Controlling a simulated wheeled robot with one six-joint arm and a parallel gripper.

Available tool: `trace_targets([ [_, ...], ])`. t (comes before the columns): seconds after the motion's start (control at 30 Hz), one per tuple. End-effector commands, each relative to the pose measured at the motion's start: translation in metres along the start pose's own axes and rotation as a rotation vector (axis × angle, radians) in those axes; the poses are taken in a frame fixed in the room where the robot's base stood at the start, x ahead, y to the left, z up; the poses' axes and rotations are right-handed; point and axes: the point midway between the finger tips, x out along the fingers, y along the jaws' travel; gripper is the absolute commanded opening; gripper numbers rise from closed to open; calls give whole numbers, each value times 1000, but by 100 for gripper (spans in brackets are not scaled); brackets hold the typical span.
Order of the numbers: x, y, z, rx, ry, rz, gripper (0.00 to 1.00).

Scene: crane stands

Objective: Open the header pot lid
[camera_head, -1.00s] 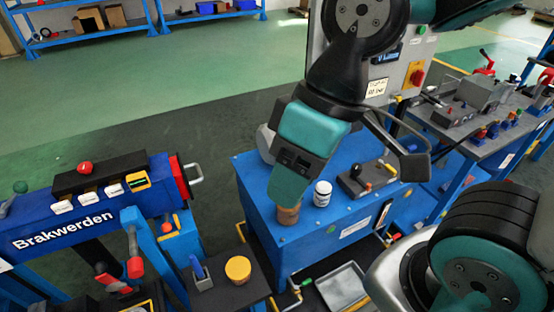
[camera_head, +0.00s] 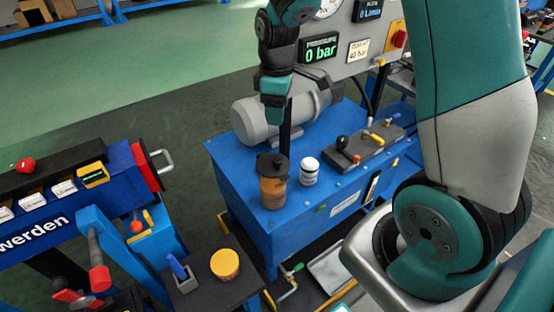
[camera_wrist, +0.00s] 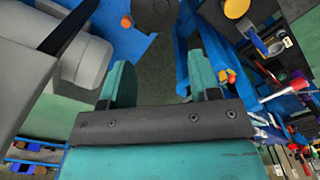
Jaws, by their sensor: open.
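The header pot (camera_head: 272,192) is an amber jar on the front left corner of the blue tank's top. Its black lid (camera_head: 272,166), with a small knob, sits on it. My gripper (camera_head: 275,115) is above the lid in the head view, pointing down, apart from it and empty. In the wrist view my two teal fingers (camera_wrist: 161,85) stand wide apart. A dark round shape, which looks like the lid (camera_wrist: 153,14), lies beyond them at the top edge. The pot's body is mostly hidden there.
A white-capped canister (camera_head: 309,172) stands just right of the pot. A grey motor (camera_head: 262,118) with a black end plate is behind it. A lever block (camera_head: 362,150) is farther right. A yellow-lidded jar (camera_head: 225,264) sits on the lower bench in front.

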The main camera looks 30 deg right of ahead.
Motion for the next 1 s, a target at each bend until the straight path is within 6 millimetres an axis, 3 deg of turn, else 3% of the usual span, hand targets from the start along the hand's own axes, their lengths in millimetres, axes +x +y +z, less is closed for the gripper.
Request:
trace_targets([
  [0.4, 94, -3, 1, 0, -4, -7, 57],
  [0.6, 131, -3, 0, 0, -2, -5, 57],
  [0.8, 151, -2, 0, 0, 0, -3, 57],
  [1.0, 154, -2, 0, 0, 1, -2, 57],
])
